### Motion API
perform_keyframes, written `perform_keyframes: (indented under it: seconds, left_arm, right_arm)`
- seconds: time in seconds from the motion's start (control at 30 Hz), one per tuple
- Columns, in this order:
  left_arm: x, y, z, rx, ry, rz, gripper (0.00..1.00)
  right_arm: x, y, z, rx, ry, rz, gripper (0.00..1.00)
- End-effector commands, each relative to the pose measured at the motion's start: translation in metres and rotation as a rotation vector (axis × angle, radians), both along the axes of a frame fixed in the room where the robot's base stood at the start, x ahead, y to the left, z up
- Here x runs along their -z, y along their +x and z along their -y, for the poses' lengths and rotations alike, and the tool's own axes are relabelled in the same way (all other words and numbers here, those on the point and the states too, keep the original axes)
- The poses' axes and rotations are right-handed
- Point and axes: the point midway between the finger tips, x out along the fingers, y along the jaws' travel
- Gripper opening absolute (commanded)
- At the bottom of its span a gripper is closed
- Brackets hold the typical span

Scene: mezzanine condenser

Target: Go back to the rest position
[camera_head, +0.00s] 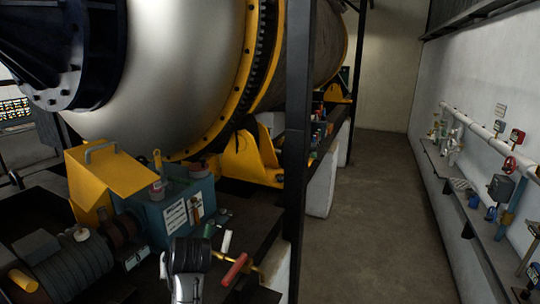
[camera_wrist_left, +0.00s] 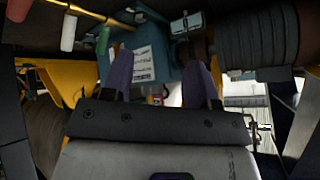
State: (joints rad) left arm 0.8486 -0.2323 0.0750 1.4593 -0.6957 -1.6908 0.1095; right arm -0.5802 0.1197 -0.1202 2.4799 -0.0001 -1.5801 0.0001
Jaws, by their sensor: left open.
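My left gripper (camera_wrist_left: 160,62) shows in the left wrist view with its two purple fingers spread apart and nothing between them. Beyond the fingers is a teal box (camera_wrist_left: 150,55) with white labels, apart from them as far as I can tell. In the head view a grey and black piece (camera_head: 188,262), which looks like part of my left arm, stands at the bottom, in front of the teal box (camera_head: 168,218). The left fingertips cannot be made out there. My right gripper is not in view.
A red handle (camera_head: 235,269) is close right of the arm piece. A yellow bracket (camera_head: 100,180) and a dark motor (camera_head: 75,265) are at left. A large tank (camera_head: 185,70) is behind. A dark post (camera_head: 297,130) stands mid-view. The floor (camera_head: 370,220) is clear; a wall shelf (camera_head: 455,185) is right.

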Motion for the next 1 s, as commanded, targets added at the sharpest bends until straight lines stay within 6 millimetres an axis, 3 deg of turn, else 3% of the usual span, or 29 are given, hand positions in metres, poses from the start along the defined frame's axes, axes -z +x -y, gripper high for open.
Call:
perform_keyframes:
  seconds: [0.03,0.13,0.23,0.33,0.63,1.0]
  left_arm:
    - [-0.024,-0.003,-0.001,0.051,-0.028,0.09,0.54]
    - [-0.048,-0.02,0.002,0.171,-0.074,0.23,0.54]
    - [-0.052,-0.05,0.006,0.284,-0.103,0.335,0.54]
    - [-0.04,-0.091,0.012,0.386,-0.128,0.394,0.54]
    - [0.036,-0.218,0.025,0.547,-0.175,0.307,0.54]
    - [0.157,-0.365,0.015,0.564,-0.207,-0.107,0.54]
  right_arm:
    - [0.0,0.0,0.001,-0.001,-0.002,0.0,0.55]
    - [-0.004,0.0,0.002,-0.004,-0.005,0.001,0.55]
    - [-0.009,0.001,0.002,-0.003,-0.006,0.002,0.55]
    - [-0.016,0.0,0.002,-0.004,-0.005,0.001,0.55]
    - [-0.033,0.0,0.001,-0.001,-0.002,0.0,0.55]
    - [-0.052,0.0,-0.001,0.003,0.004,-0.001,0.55]
